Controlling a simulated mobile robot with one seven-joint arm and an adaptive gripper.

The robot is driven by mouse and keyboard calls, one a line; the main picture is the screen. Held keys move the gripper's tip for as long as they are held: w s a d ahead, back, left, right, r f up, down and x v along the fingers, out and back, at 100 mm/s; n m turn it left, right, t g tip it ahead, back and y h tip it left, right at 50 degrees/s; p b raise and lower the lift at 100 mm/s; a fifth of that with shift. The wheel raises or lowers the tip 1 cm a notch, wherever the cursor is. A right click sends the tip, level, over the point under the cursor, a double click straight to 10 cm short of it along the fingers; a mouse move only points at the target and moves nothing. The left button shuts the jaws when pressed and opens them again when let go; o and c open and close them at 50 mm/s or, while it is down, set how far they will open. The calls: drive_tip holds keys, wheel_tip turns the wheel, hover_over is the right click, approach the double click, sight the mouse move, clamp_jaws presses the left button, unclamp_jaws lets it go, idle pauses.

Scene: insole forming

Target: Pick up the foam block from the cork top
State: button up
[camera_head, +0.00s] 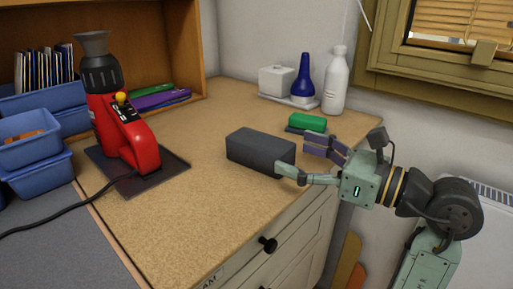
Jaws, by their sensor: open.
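The foam block appears to be the dark grey rectangular block (250,150), lying flat on the cork top (190,215). My gripper (297,156) reaches in from the right with its jaws open. Its pale green near finger overlaps the front right end of the block in the picture. Its purple-grey far finger is beyond the block's right end. I cannot tell whether either finger touches the block. The block's lower right corner is partly hidden by the near finger.
A green block (307,122) lies just behind the far finger. A white bottle (336,80), a blue bottle (304,80) and a white box (276,80) stand at the back. A red machine (135,140) stands left on a dark mat. The front left cork is clear.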

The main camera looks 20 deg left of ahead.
sight(266, 142)
drive_tip(key=p+x, duration=0.1)
drive_tip(key=x, duration=0.6)
drive_tip(key=shift+w+a, duration=0.25)
drive_tip(key=shift+a, duration=0.05)
drive_tip(key=c, duration=1.2)
